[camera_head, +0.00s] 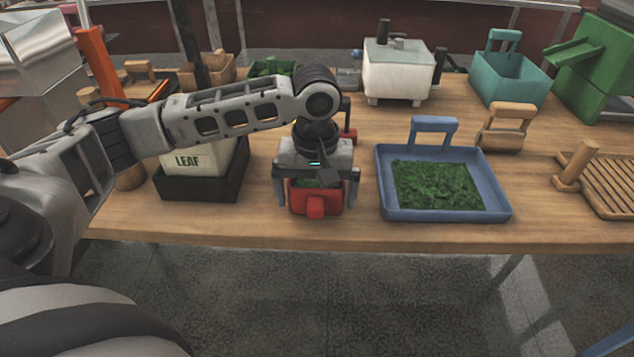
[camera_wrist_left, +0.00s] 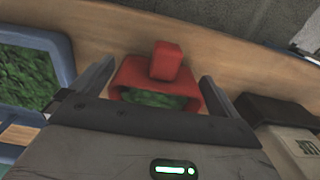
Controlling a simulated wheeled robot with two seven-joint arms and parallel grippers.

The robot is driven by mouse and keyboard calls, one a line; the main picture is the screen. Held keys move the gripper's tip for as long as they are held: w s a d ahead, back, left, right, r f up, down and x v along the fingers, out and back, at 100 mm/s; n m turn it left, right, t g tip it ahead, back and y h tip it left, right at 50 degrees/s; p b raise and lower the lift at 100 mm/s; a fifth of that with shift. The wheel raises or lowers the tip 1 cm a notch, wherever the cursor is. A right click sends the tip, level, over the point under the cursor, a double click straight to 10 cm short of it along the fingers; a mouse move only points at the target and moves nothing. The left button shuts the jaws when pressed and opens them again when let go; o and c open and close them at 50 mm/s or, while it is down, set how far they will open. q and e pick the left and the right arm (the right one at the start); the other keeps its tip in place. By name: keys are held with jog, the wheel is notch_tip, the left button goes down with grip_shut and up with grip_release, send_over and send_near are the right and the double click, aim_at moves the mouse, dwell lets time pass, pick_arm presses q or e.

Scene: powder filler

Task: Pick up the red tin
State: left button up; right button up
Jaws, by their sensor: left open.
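The red tin (camera_head: 330,202) stands on the wooden table near its front edge, with green leaf inside and a red handle block on its front side. My left gripper (camera_head: 316,196) is directly over it, open, with one finger on each side of the tin. In the left wrist view the red tin (camera_wrist_left: 150,75) lies between the two spread fingers of the left gripper (camera_wrist_left: 155,85), and its lower part is hidden by the gripper body. I cannot tell whether the fingers touch the tin. My right gripper is not in view.
A blue tray (camera_head: 390,205) of green leaf stands close on the right. A black-based box marked LEAF (camera_head: 190,162) stands on the left. Behind are a white machine (camera_head: 397,75), a teal bin (camera_head: 512,85) and a wooden handled block (camera_head: 502,140). A slatted wooden rack (camera_head: 610,185) lies far right.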

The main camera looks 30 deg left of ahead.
pick_arm(q)
jog(key=shift+f, duration=0.4)
jog(key=c, duration=0.7)
jog(key=shift+r, duration=0.15)
jog(key=shift+c, duration=0.2)
